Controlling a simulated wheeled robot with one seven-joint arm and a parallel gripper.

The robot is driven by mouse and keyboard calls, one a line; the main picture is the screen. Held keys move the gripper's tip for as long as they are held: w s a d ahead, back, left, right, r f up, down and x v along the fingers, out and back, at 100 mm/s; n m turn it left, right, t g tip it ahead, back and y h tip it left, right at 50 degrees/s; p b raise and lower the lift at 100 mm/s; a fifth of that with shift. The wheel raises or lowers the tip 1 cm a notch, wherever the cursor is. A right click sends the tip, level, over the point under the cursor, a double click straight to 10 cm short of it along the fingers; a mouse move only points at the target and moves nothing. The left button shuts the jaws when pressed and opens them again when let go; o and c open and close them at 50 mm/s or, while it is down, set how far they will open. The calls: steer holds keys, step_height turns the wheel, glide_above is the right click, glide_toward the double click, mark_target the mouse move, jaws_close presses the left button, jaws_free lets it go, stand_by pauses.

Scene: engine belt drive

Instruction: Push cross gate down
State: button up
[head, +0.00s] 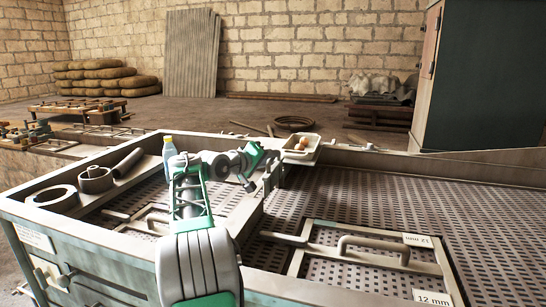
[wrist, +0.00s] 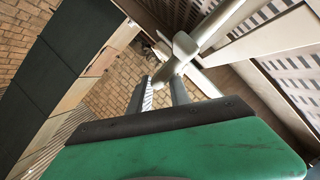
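A grey metal cross-shaped piece (wrist: 185,45), with a rounded hub and rods going out from it, stands just past my fingertips in the wrist view. I take it to be part of the cross gate, but cannot be sure. One of its arms points toward the gap between my fingers. My gripper (wrist: 159,88) has two dark fingers standing apart; contact with the piece cannot be told. In the head view my gripper (head: 250,184) is over the divider between the two perforated beds, where a small upright metal piece (head: 269,178) shows beside it.
The right perforated bed (head: 370,205) holds a framed screen with a handle (head: 375,246). A tray with round brown items (head: 300,147) sits at the far rim. A tall dark cabinet (head: 490,75) is back right.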

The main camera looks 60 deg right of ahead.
steer(key=shift+x, duration=0.8)
steer(key=shift+c, duration=0.2)
jaws_close()
stand_by(0.6)
